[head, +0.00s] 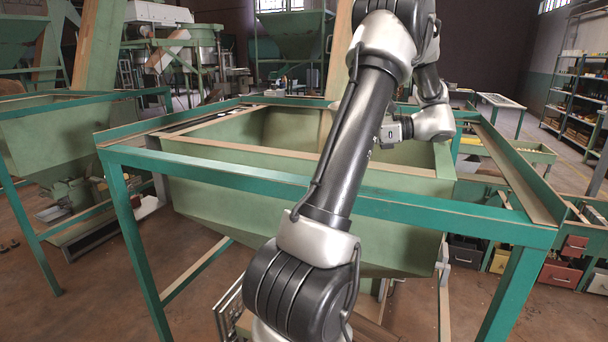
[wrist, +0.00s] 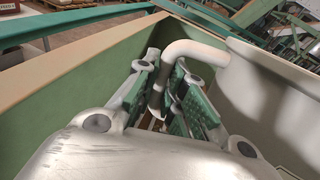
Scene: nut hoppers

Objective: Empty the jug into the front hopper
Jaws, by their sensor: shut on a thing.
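The front hopper (head: 235,195) is a large green bin with a tan rim, set in a teal frame in the head view. My gripper (wrist: 168,88) is shut on the handle of the cream jug (wrist: 265,105) in the wrist view. The handle passes between the green finger pads, and the jug's body is to their right. A green wall with a tan rim, seemingly the front hopper's (wrist: 75,85), runs close on the left. In the head view my arm covers the gripper and most or all of the jug. The jug's contents and exact tilt cannot be made out.
The teal frame (head: 330,190) crosses in front of the hopper. Another green hopper (head: 50,130) stands at the left, and more machinery is behind. Shelves (head: 575,95) and bins (head: 565,270) are at the right. Open floor shows at the lower left.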

